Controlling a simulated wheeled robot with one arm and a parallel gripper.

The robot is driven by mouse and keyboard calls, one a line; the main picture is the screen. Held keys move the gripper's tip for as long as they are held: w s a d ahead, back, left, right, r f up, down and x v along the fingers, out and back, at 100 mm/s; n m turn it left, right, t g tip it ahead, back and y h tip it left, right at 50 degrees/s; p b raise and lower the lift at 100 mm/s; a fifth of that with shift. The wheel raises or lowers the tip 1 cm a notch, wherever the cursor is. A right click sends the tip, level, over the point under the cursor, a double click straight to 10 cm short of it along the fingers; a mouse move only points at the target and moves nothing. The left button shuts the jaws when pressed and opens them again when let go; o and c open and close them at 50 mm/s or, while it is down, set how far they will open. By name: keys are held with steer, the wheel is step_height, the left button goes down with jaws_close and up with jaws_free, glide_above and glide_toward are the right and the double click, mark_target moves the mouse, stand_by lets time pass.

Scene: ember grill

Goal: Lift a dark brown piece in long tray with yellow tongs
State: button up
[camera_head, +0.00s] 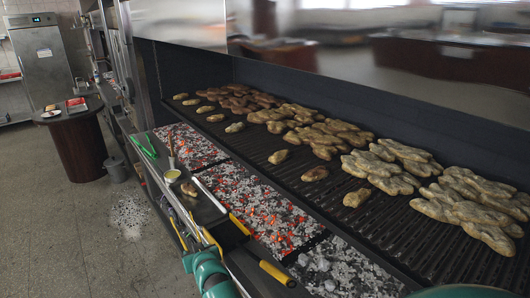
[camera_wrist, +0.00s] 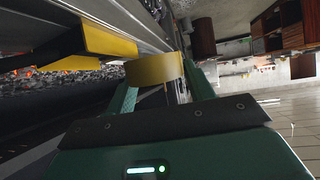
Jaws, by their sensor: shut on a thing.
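My gripper (camera_wrist: 160,92) is shut on the yellow tongs (camera_wrist: 155,70), with its green fingers on either side of the yellow handle. In the head view the teal gripper (camera_head: 203,256) is at the bottom, and the tongs (camera_head: 211,240) extend from it up along the front ledge. A long dark tray (camera_head: 207,212) lies on the ledge beyond the gripper. One brown piece (camera_head: 188,189) lies in its far part, apart from my gripper. The tips of the tongs are hard to make out.
Other yellow handles (camera_head: 240,224) (camera_head: 276,273) lie beside the coals. Green tongs (camera_head: 143,146) and a small bowl (camera_head: 172,175) are farther along the ledge. Glowing coals (camera_head: 255,205) and the grill full of pieces (camera_head: 395,165) are to the right.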

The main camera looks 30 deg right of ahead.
steer(key=w+d+r+m+g+h+p, duration=0.1)
steer(key=w+d+r+m+h+p, duration=0.15)
steer(key=w+d+r, duration=0.55)
steer(key=w+d+r+m+g+h+p, duration=0.1)
steer(key=w+d+r+m+g+h, duration=0.2)
steer(key=r, duration=0.9)
steer(key=s+d+r+m+g+h+p, duration=0.3)
steer(key=s+d+r+m+g, duration=0.5)
steer(key=s+d+r+m, duration=0.4)
steer(key=d, duration=0.3)
steer(key=shift+s+g, duration=0.25)
steer(key=shift+g, duration=0.05)
step_height(320, 180, down, 9)
steer(key=b, duration=0.2)
steer(key=shift+r, duration=0.2)
